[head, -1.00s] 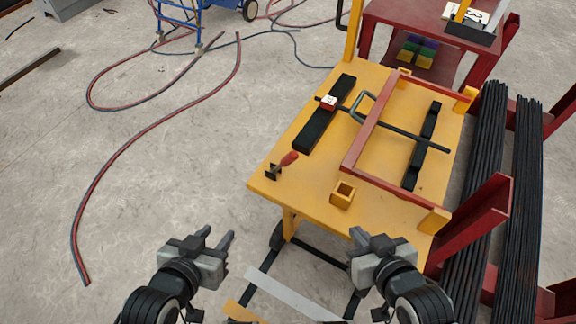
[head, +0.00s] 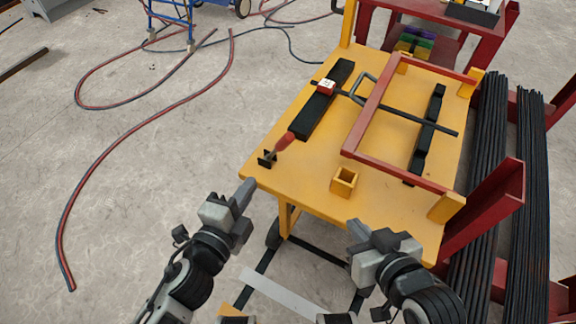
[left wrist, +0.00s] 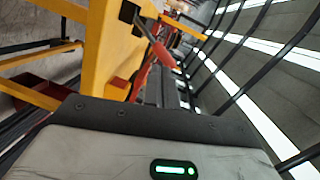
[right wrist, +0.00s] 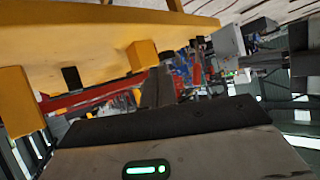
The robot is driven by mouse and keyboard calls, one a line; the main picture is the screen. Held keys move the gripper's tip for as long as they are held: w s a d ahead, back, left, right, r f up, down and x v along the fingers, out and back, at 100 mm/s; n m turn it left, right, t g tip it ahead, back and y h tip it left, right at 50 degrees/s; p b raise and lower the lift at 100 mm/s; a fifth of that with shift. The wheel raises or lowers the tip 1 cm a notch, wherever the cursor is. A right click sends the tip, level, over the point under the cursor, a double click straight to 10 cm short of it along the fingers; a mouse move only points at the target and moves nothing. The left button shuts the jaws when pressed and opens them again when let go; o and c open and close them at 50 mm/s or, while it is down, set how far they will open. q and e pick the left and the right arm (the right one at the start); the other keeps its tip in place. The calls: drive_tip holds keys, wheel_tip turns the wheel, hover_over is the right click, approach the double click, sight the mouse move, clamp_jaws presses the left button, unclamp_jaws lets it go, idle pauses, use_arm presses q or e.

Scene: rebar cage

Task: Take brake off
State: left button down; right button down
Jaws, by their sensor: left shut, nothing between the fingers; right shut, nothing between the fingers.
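A lever with a red handle (head: 283,142) on a small black bracket (head: 267,159) stands at the near left corner of the yellow table (head: 300,178); it looks like the brake. The red handle also shows in the left wrist view (left wrist: 160,52), ahead of the fingers. My left gripper (head: 246,188) is shut and empty, just below and left of the bracket, apart from it. My right gripper (head: 355,228) is shut and empty in front of the table's near edge, below a yellow square socket (head: 344,182).
A red frame (head: 366,125), black bars (head: 325,105) and a thin rod (head: 420,121) lie on the table. Bundles of black rebar (head: 482,180) and a red post (head: 490,205) stand at the right. A hose (head: 130,145) crosses the open floor at left.

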sight(278, 148)
use_arm(q)
drive_tip(key=d+m+h, duration=0.1)
drive_tip(key=m, duration=0.2)
drive_tip(key=d+f+m+h+b, duration=0.1)
drive_tip(key=d+m, duration=0.1)
drive_tip(key=m, duration=0.1)
drive_tip(key=d+f+m+g+h+b, duration=0.1)
drive_tip(key=d+m, duration=0.1)
drive_tip(key=m, duration=0.2)
drive_tip(key=shift+d+f+h, duration=0.15)
drive_tip(key=shift+d+h, duration=0.1)
drive_tip(key=shift+h, duration=0.15)
drive_tip(key=x, duration=1)
drive_tip(key=shift+w+a+r+p, duration=0.15)
drive_tip(key=shift+a+r+p, duration=0.15)
drive_tip(key=shift+a+p, duration=0.2)
drive_tip(key=shift+w+a+r+p, duration=0.2)
drive_tip(key=shift+a+r+p, duration=0.15)
drive_tip(key=shift+a, duration=0.25)
drive_tip(key=shift+w+a+r, duration=0.2)
drive_tip(key=shift+a, duration=0.45)
